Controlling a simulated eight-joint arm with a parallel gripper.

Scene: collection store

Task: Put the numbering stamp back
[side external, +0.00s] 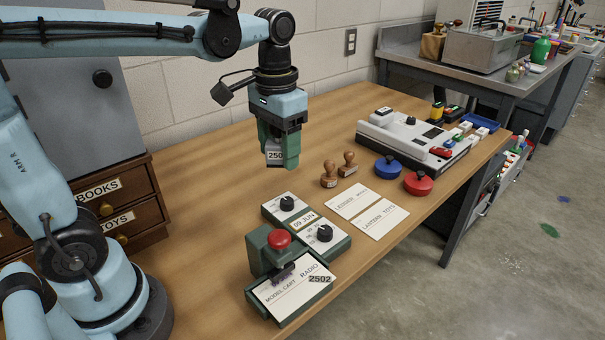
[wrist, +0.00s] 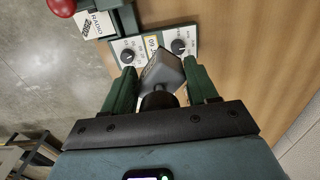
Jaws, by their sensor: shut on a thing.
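My gripper (side external: 279,160) is raised above the wooden table, behind the green devices, with its green fingers pointing down. In the wrist view, the stamp (wrist: 163,70) sits tilted between the fingers of my gripper (wrist: 160,78). It is clear of the table. The green stand (side external: 262,262) with a red knob (side external: 279,239) is at the table's front. A card (side external: 292,288) marked "RADIO" and "2502" lies on its base.
A green dial unit (side external: 306,226) reading "09 JUN" stands behind the stand. Wooden hand stamps (side external: 329,174), cards (side external: 380,220), blue (side external: 388,167) and red (side external: 418,184) round pads and a white machine (side external: 413,138) are to the right. Drawers (side external: 97,192) stand left. Table around the gripper is clear.

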